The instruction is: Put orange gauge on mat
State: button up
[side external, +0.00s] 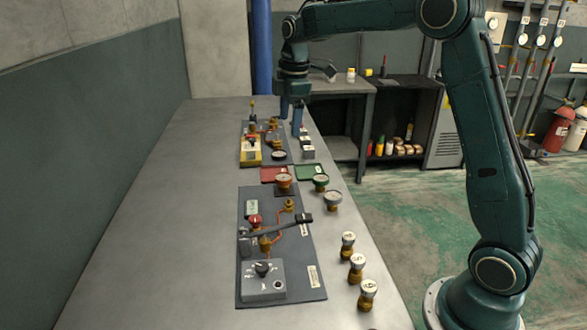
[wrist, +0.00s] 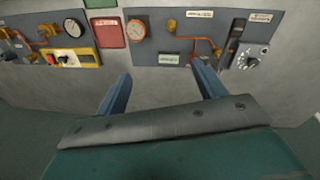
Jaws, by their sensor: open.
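An orange-rimmed gauge (side external: 284,182) with a pale dial stands upright on a dark patch at the near edge of the red mat (side external: 267,175). In the wrist view the gauge (wrist: 137,29) is just right of the red mat (wrist: 109,31), apart from its middle. A green mat (side external: 311,171) lies beside the red one. My gripper (side external: 290,124) is open and empty, above the far part of the bench. In the wrist view its blue fingers (wrist: 160,72) are spread, with bare bench between them, away from the gauge.
A green gauge (side external: 320,182) and a pale teal gauge (side external: 333,200) stand near the bench's right edge. Several brass-based gauges (side external: 357,266) stand nearer. The left bench is clear.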

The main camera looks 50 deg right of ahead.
jog(key=s+a+r+m+t, duration=0.1)
jog(key=s+a+r+m, duration=0.3)
jog(key=s, duration=0.4)
jog(key=s+a+f+m+t, duration=0.1)
jog(key=s+a+m, duration=0.2)
jog(key=s, duration=0.9)
jog(key=s+a+f+m+t, duration=0.2)
jog(key=s+a+m, duration=0.1)
jog(key=s, duration=0.8)
jog(key=shift+s+a+m, duration=0.3)
jog(key=shift+s+m, duration=0.05)
jog(key=shift+m, duration=0.35)
